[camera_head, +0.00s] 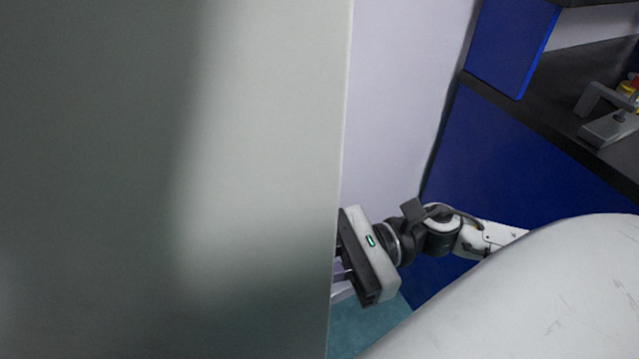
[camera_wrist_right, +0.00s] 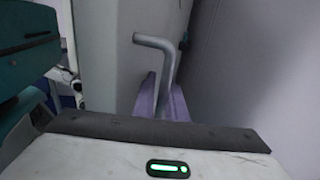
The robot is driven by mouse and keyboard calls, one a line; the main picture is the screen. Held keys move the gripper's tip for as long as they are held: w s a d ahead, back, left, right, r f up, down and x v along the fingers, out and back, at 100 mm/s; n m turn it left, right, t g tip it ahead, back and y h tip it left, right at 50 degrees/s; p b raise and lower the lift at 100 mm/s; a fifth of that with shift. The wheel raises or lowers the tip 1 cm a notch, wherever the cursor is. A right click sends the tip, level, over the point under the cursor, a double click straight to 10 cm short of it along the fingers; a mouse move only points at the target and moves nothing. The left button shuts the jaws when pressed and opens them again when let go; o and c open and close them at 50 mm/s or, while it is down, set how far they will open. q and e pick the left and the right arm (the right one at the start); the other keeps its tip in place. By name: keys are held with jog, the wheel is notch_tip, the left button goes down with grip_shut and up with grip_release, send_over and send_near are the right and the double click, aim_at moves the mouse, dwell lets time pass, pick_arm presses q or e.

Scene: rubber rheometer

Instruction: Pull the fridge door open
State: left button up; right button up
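The fridge door (camera_head: 170,180) is a large grey panel filling the left half of the head view, very close to the camera. In the right wrist view, part of the pale door panel (camera_wrist_right: 115,55) shows, with its bent grey metal handle (camera_wrist_right: 168,68) in front. My right gripper (camera_head: 338,288) is at the door's right edge in the head view, its fingertips partly hidden by the panel. In the right wrist view, the fingers (camera_wrist_right: 163,100) stand close on both sides of the handle's bar and appear shut on it. My left gripper is not in view.
A blue cabinet (camera_head: 520,165) with a dark worktop (camera_head: 560,105) stands at the right, with grey equipment (camera_head: 612,125) on it. A pale wall (camera_head: 405,90) lies behind the door edge. A strip of teal floor (camera_head: 365,325) shows below my right gripper.

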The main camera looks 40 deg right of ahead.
jog(key=v, duration=1)
jog(key=shift+w+t, duration=0.25)
jog(key=shift+t, duration=0.05)
